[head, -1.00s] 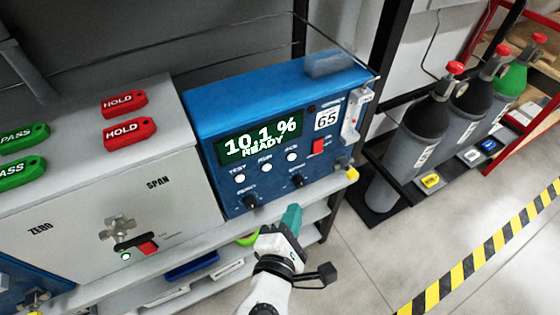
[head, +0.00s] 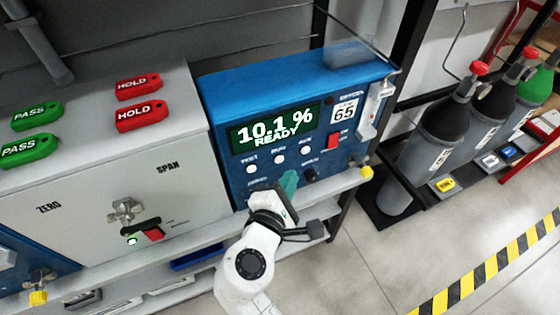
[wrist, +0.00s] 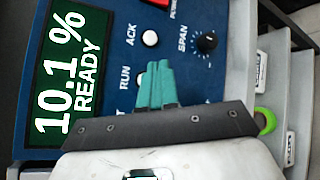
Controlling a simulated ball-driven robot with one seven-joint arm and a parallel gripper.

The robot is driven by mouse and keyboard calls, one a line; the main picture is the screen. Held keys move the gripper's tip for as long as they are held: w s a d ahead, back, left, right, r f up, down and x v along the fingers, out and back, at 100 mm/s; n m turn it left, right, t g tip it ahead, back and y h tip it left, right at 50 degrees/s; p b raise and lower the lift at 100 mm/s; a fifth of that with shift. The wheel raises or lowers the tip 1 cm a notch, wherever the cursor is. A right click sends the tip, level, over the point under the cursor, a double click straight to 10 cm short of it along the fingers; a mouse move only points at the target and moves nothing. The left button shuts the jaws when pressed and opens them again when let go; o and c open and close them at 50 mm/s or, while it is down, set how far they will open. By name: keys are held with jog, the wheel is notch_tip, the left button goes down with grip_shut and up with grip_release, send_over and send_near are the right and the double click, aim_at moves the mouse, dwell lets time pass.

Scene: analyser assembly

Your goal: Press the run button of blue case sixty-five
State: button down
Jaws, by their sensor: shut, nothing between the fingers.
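The blue case (head: 290,85) marked 65 stands on the shelf. Its green display (head: 274,128) reads 10.1 % READY. Below the display is a row of white buttons labelled TEST, RUN and ACK. The run button (head: 279,159) is the middle one. My gripper (head: 290,177), with teal fingers, is shut and empty in front of the panel, below the run button in the head view. In the wrist view my fingers (wrist: 157,68) overlap the area beside the RUN label and largely hide the run button. I cannot tell whether they touch it.
The ACK button (wrist: 150,38) and the SPAN knob (wrist: 207,42) are close to my fingers. A red switch (head: 333,140) is at the panel's right. A grey case (head: 100,175) with red HOLD and green PASS tags stands to the left. Gas cylinders (head: 433,140) stand at the right.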

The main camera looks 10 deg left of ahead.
jog(key=shift+w+a, duration=0.5)
jog(key=shift+w, duration=0.2)
dwell(1.6)
jog(key=shift+w+a, duration=0.25)
jog(key=shift+w, duration=0.1)
jog(key=shift+w+a, duration=0.2)
jog(key=shift+w, duration=0.15)
dwell(0.8)
jog(key=shift+s+d+p, duration=0.4)
jog(key=shift+s+d, duration=0.05)
jog(key=shift+s, duration=0.25)
jog(key=s+d, duration=0.1)
jog(key=s+d+p, duration=0.1)
jog(key=s+p, duration=0.1)
jog(key=s, duration=0.1)
jog(key=shift+s+d, duration=0.1)
jog(key=shift+d, duration=0.3)
